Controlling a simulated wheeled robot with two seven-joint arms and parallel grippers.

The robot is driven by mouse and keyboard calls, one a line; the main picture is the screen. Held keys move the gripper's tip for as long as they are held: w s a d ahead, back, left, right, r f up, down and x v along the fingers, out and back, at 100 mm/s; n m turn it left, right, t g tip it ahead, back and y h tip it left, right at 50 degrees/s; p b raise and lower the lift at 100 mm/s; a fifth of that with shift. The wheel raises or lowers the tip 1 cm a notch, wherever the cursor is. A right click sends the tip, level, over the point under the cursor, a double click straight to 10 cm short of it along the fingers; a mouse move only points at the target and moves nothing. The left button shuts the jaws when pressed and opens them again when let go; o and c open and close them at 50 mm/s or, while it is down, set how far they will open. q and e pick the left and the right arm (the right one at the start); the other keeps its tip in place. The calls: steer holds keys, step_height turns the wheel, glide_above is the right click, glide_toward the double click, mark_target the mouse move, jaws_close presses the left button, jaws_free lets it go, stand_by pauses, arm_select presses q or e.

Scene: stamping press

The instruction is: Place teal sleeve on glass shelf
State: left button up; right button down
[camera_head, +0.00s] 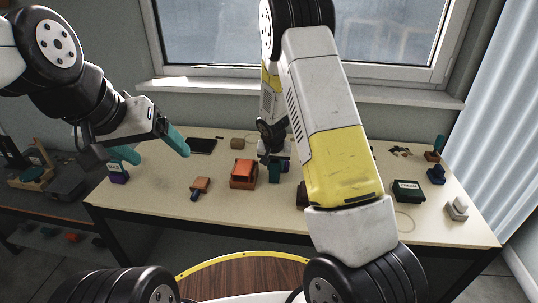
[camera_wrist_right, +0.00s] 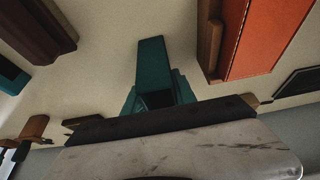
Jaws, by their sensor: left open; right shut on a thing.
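The teal sleeve (camera_wrist_right: 151,62) is a block-like piece with a dark opening at its near end. In the right wrist view it sits between the teal fingers of my right gripper (camera_wrist_right: 157,97), which is shut on it. In the head view the teal sleeve (camera_head: 274,173) is at the tabletop, right of an orange box; my right arm hides much of the grip. I cannot tell whether it touches the table. My left gripper (camera_head: 155,148) is open and empty, above the table's left end. A low shelf (camera_head: 62,247) at lower left holds small pieces; I cannot tell whether it is glass.
The orange box (camera_head: 243,174) stands close beside the sleeve. The front left tabletop is clear.

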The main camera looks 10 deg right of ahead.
steer(key=shift+f, duration=0.15)
steer(key=c, duration=1)
jaws_free()
